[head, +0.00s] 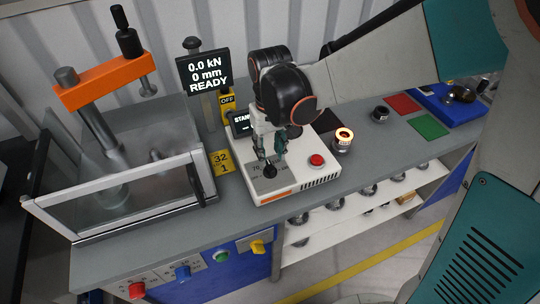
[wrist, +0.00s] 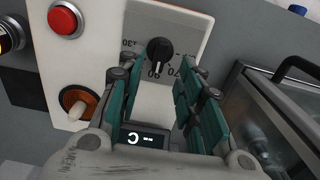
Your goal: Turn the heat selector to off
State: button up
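The heat selector looks to be the black round knob (head: 270,171) on the grey dial plate of a white unit (head: 310,179). In the wrist view the knob (wrist: 160,50) has a white pointer line and upside-down numbers around it, partly hidden by my fingers. The pointer faces down in that picture, toward the numbers nearest my gripper. My gripper (head: 272,156) is just above the knob in the head view. In the wrist view my gripper (wrist: 153,73) has its teal fingers apart with nothing between them. The knob lies just beyond the fingertips, seemingly not touched.
A red button (head: 317,160) is on the same unit; the wrist view also shows an orange-brown toggle (wrist: 77,101) and a small display (wrist: 143,137). A clear-walled press enclosure (head: 130,185) stands to the left. A glowing ring device (head: 343,138) stands to the right.

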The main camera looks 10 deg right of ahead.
jog(key=shift+r, duration=1.2)
jog(key=shift+s+d+r, duration=0.15)
jog(key=shift+d+r, duration=0.05)
jog(key=s+d+r+m+t, duration=0.1)
jog(key=s+d+r+t, duration=0.2)
jog(key=s+d, duration=0.3)
jog(key=s+d+r+m+t+b, duration=0.1)
jog(key=s+d+r+m+t, duration=0.1)
jog(key=s+d+r+t, duration=0.2)
jog(key=shift+s+d+r, duration=0.25)
jog(key=shift+s+d, duration=1.15)
jog(key=shift+d, duration=0.5)
